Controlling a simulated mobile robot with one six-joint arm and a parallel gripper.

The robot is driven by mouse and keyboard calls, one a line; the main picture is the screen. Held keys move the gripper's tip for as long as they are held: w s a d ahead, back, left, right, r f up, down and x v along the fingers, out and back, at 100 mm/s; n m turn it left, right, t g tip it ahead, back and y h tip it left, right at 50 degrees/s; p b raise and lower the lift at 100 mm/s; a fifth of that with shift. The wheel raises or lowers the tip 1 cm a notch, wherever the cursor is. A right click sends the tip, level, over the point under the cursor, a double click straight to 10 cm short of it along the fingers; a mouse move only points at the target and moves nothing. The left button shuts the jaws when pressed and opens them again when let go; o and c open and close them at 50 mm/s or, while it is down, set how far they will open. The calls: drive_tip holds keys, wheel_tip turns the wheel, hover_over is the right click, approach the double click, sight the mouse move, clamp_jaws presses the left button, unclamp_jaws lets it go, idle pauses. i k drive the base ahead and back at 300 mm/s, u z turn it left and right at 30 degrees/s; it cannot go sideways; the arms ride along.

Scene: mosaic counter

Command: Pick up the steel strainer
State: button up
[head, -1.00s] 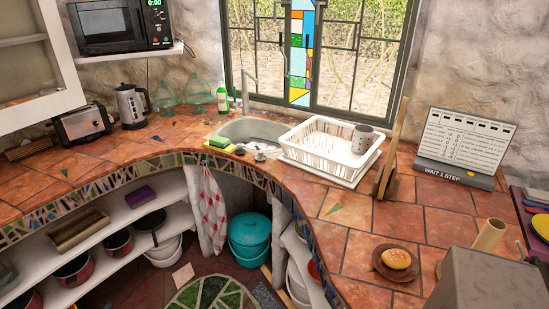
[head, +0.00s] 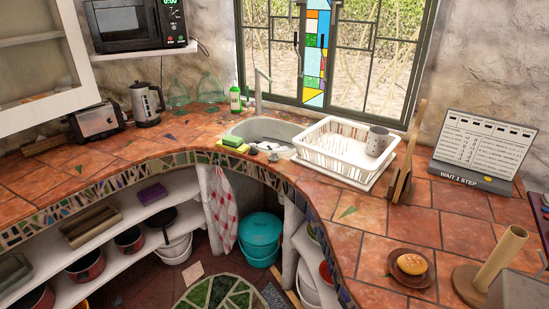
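I cannot make out a steel strainer in the head view. The sink (head: 240,130) is set in the tiled counter below the window, and small pale items (head: 279,152) at its front edge are too small to name. A white dish rack (head: 324,162) stands right of the sink with a grey cup (head: 377,141) in it. My gripper is not in view.
The tiled counter (head: 375,220) curves around the corner, with clear room in front of the rack. A bun (head: 411,264) on a brown plate and a roll holder (head: 500,258) stand at right. Pots and a teal tub (head: 260,235) sit below the counter.

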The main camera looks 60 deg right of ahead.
sight(273, 157)
drive_tip(key=u, duration=0.05)
drive_tip(key=i, duration=1)
drive_tip(key=z, duration=0.05)
